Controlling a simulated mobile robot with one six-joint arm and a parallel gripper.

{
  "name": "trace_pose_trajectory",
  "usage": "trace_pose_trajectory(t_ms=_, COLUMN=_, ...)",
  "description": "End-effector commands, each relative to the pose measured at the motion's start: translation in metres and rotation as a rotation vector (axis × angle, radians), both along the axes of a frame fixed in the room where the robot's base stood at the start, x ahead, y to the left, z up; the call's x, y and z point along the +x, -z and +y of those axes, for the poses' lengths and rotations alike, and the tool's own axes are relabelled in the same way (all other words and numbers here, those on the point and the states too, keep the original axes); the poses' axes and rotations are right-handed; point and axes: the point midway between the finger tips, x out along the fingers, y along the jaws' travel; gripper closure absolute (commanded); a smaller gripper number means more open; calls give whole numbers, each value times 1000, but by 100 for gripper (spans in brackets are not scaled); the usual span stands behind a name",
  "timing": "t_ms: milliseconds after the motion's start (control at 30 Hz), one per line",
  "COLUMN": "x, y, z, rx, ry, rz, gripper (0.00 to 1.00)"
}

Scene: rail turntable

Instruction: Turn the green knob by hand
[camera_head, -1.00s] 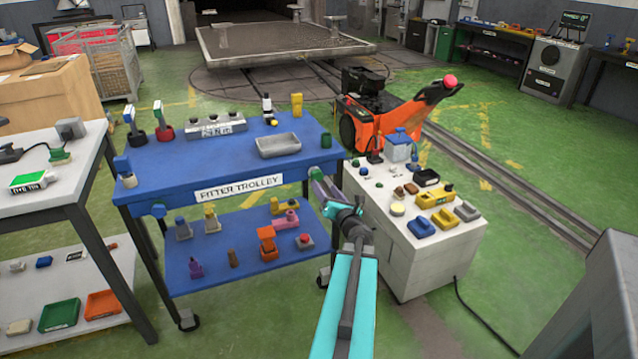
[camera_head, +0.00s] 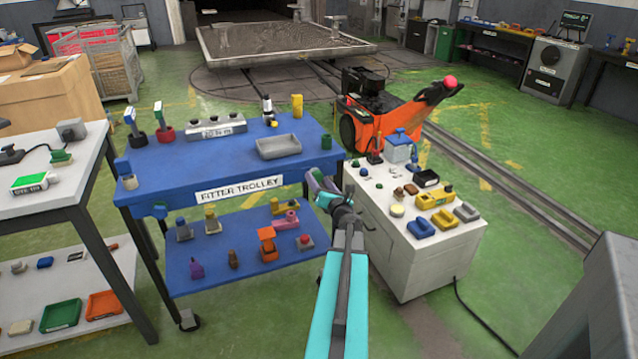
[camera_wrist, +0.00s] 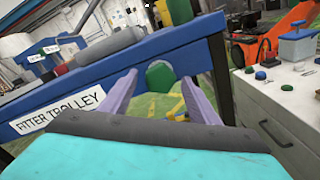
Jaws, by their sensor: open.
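The green knob (camera_wrist: 160,75) is a faceted knob on the front edge of the blue fitter trolley (camera_wrist: 115,85), near its right corner. My gripper (camera_wrist: 158,79) has two purple fingers standing apart, one on each side of the knob in the wrist view. I cannot tell whether the fingertips reach around the knob or stop short of it. In the head view my gripper (camera_head: 312,180) is at the trolley's right front corner and largely hides the knob. Nothing is held.
A grey tray (camera_head: 278,146) lies nearby. A white cabinet (camera_head: 410,250) with several small items stands close on the right.

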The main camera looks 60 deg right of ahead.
Motion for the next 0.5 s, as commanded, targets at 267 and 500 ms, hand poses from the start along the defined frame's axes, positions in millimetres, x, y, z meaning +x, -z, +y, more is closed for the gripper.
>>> trace_pose_trajectory(t_ms=267, x=0, y=0, z=0, rx=0, ry=0, rz=0, gripper=71)
trace_pose_trajectory(t_ms=500, x=0, y=0, z=2, rx=0, ry=-2, rz=0, gripper=82)
